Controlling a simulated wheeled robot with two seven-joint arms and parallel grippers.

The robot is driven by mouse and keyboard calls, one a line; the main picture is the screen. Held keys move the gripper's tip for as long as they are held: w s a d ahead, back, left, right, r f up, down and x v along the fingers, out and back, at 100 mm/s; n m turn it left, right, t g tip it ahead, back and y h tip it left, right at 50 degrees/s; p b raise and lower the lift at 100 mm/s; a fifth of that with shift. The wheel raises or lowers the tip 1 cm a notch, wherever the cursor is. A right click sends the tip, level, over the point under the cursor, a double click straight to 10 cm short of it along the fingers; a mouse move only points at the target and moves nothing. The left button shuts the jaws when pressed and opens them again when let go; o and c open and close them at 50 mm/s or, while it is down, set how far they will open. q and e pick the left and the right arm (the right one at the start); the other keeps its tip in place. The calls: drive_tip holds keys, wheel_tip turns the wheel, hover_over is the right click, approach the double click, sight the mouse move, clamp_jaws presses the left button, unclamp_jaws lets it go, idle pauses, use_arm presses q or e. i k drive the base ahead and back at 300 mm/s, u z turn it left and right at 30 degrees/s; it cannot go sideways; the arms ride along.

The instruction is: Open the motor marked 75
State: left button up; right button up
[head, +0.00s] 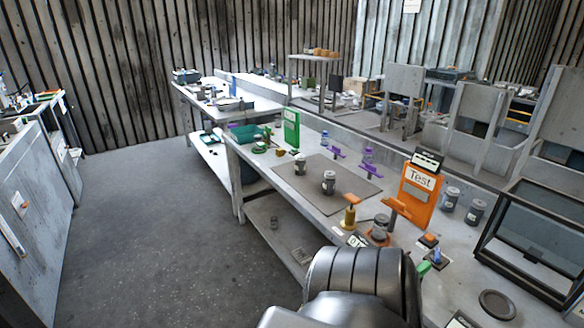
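Two small dark cylindrical motors with pale labels stand upright on the grey mat (318,203): one motor (300,166) farther back and one motor (328,184) nearer. Two similar cylinders, one (450,199) and another (475,212), stand at the right by the orange Test board (417,190). Another grey cylinder (381,224) sits on an orange-red base. The label numbers are too small to read, so I cannot tell which is marked 75. Neither of my grippers is in view; only a dark metal arm part of mine shows at the bottom.
The workbench (260,172) also holds a green board (291,128), purple clamps (338,153), a yellow-and-orange tool (350,213), a black-framed box (530,240) and a dark disc (497,304). The floor (140,220) left of the bench is clear.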

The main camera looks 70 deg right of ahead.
sight(301, 166)
drive_tip(key=z, duration=1.25)
drive_tip(key=i, duration=2.7)
drive_tip(key=z, duration=2.35)
